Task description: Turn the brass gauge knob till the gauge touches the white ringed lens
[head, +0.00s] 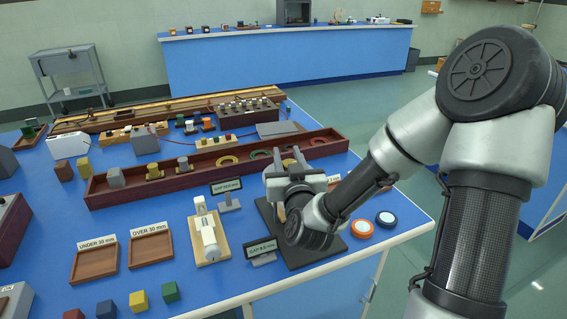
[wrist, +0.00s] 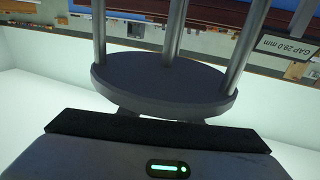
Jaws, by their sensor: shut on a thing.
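My gripper (head: 289,165) is at the black-based gauge stand (head: 318,250) on the front bench, and my wrist hides most of the stand. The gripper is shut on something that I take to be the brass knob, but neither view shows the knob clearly. The wrist view shows a dark round plate (wrist: 165,85) with several grey posts, just beyond my gripper's body. A small sign (head: 226,187) reads GAP 28.0 mm and also shows in the wrist view (wrist: 285,47). I cannot make out the white ringed lens or whether the gauge touches it.
A second sign (head: 262,251) before the stand reads a GAP value too small to read surely. A white device (head: 208,235) on a wooden board stands left. An orange-rimmed disc (head: 362,228) and a blue-rimmed disc (head: 386,219) lie right. A long wooden tray (head: 130,190) runs behind.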

